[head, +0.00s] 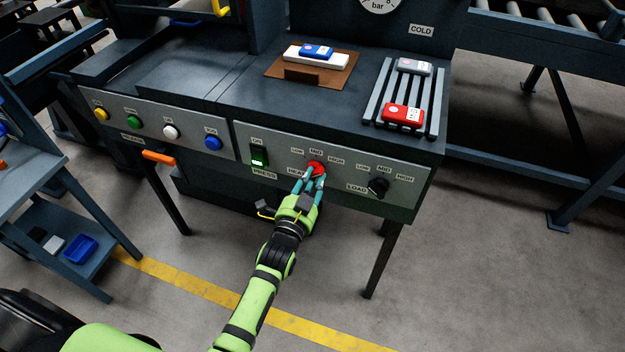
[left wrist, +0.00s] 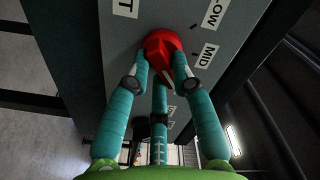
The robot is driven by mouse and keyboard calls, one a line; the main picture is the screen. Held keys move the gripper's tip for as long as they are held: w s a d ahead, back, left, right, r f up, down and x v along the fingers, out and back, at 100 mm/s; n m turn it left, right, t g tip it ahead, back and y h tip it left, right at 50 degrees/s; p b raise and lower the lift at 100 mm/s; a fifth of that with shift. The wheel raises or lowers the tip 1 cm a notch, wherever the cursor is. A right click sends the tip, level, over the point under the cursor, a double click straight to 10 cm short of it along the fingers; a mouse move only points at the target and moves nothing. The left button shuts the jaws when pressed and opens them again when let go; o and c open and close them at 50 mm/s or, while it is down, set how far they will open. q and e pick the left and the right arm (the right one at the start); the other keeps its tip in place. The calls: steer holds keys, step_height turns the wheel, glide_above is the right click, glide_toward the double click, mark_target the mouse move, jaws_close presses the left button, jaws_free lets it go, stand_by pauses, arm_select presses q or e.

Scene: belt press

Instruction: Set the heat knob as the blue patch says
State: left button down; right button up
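The red heat knob (head: 316,168) is on the front panel, under LOW, MID and HIGH labels; it also shows in the left wrist view (left wrist: 162,47). My left gripper (head: 312,176) is at this knob, its teal fingers closed in around its sides. In the left wrist view a white mark shows on the knob's lower side between the fingers; I cannot tell its exact setting. The blue patch (head: 317,51) lies on a white block (head: 304,59) on a brown board; its label is too small to read. My right gripper is not in view.
The black load knob (head: 378,187) sits to the right on the same panel. A lit green switch (head: 259,156) is to the left. A rack (head: 433,110) holds a red patch (head: 403,113) and a grey patch (head: 414,66). An orange handle (head: 159,157) sticks out farther left.

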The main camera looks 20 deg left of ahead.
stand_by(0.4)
arm_select(q)
steer(key=n, duration=0.2)
steer(key=n+p, duration=0.1)
steer(key=n, duration=0.1)
steer(key=shift+r+n+p, duration=0.2)
steer(key=shift+n+p, duration=0.1)
steer(key=n+p, duration=0.1)
steer(key=n, duration=0.4)
steer(key=shift+a+r, duration=0.1)
steer(key=n, duration=0.5)
steer(key=shift+a, duration=0.1)
steer(key=n, duration=0.5)
steer(key=shift+a, duration=0.15)
steer(key=shift+n, duration=0.3)
steer(key=c, duration=1.1)
jaws_free()
steer(key=shift+o, duration=0.2)
